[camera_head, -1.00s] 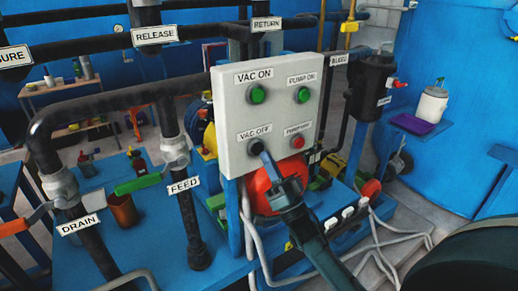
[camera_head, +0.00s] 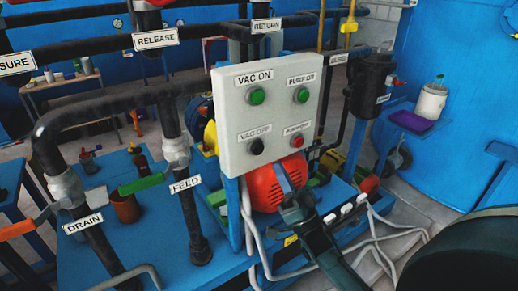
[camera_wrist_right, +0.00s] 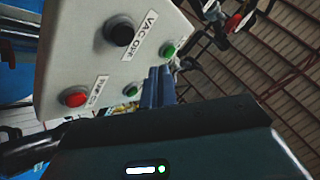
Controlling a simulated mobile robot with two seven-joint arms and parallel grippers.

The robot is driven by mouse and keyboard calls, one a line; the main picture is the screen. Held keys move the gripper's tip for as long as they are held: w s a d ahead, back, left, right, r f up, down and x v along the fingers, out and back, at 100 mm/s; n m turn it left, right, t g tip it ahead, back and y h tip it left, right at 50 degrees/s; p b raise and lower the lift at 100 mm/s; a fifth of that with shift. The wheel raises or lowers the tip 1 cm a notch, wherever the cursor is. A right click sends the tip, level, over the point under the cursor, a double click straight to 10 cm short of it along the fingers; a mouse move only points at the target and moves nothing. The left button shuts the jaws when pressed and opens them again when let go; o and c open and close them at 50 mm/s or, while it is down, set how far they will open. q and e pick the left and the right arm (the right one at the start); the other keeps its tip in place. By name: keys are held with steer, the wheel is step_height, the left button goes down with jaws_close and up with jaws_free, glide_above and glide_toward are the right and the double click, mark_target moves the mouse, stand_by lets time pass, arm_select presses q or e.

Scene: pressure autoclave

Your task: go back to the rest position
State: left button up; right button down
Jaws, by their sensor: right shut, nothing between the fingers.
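The grey control box (camera_head: 230,145) stands in the middle of the head view. It has a green VAC ON button (camera_head: 257,97), a green PUMP ON button (camera_head: 302,95), a black VAC OFF button (camera_head: 256,147) and a red button (camera_head: 299,142). My right gripper (camera_head: 285,192) is shut and empty, below the box and in front of the red-orange motor (camera_head: 262,187). Its shut fingers also show in the right wrist view (camera_wrist_right: 159,82), where the black button (camera_wrist_right: 120,32) is uncovered and apart from them. My left gripper is not in view.
Dark pipes with a green-handled FEED valve (camera_head: 141,184) and an orange-handled DRAIN valve (camera_head: 17,230) stand at left. A rust-coloured cup (camera_head: 125,208) is on the blue bench (camera_head: 150,245). White hoses (camera_head: 370,240) run at right. A white container (camera_head: 431,101) stands on a shelf behind.

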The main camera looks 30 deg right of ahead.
stand_by(0.6)
steer(key=s+a+f+n+g+h, duration=0.1)
steer(key=s+a+f+n+g, duration=0.15)
steer(key=a+f+g, duration=0.4)
steer(key=s+a+f+n+g+h, duration=0.1)
steer(key=s+a+f+g, duration=0.2)
steer(key=f, duration=0.6)
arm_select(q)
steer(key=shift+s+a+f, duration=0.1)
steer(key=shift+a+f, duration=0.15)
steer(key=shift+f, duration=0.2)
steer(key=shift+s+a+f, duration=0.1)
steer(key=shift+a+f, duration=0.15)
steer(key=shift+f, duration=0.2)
arm_select(e)
steer(key=s+a+f+n+g, duration=0.2)
steer(key=s+a+f+g, duration=0.1)
steer(key=s, duration=0.3)
steer(key=s+a+f+n+g, duration=0.2)
steer(key=s+a+f+g, duration=0.1)
steer(key=s+f, duration=0.2)
steer(key=shift+s+a+f+n+y, duration=0.25)
steer(key=shift+s+n+y, duration=0.1)
steer(key=shift+s, duration=0.1)
steer(key=shift+g, duration=0.25)
